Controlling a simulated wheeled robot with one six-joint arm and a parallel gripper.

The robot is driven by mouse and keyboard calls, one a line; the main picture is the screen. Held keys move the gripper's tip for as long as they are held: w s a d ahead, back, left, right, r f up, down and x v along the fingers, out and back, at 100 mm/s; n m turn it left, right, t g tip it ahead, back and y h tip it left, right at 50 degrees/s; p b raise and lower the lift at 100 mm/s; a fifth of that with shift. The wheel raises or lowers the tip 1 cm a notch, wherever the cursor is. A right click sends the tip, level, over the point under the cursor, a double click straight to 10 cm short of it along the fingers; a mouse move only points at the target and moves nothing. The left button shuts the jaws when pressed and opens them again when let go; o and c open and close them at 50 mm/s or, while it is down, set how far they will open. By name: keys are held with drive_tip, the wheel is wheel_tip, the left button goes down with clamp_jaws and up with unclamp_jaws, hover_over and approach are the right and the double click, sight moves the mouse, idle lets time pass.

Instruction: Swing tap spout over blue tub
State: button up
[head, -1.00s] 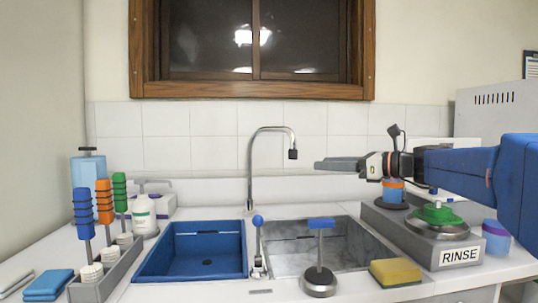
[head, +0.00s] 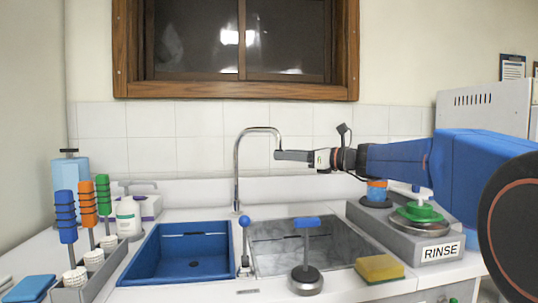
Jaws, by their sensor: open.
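The chrome tap (head: 237,172) rises behind the double sink and its spout arches to the right, on the grey basin's side. The spout's dark outlet is now hidden behind my gripper. My gripper (head: 277,155) points left at the spout's downturned end and overlaps it in the picture. The jaws are open, but I cannot tell whether the spout end lies between them. The blue tub (head: 160,273) is the left basin, empty with a dark drain. The grey basin (head: 262,261) is to its right. A blue-knobbed lever (head: 245,245) stands between them.
A blue-handled stamp-like tool (head: 307,270) stands in front of the grey basin, with a yellow sponge (head: 380,268) to its right. The RINSE station (head: 425,242) is below my arm. A brush rack (head: 92,278) and bottle (head: 129,218) stand left.

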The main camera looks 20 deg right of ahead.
drive_tip(key=x, duration=0.7)
drive_tip(key=shift+w, duration=0.15)
drive_tip(key=shift+a, duration=0.15)
drive_tip(key=shift+c, duration=0.4)
clamp_jaws()
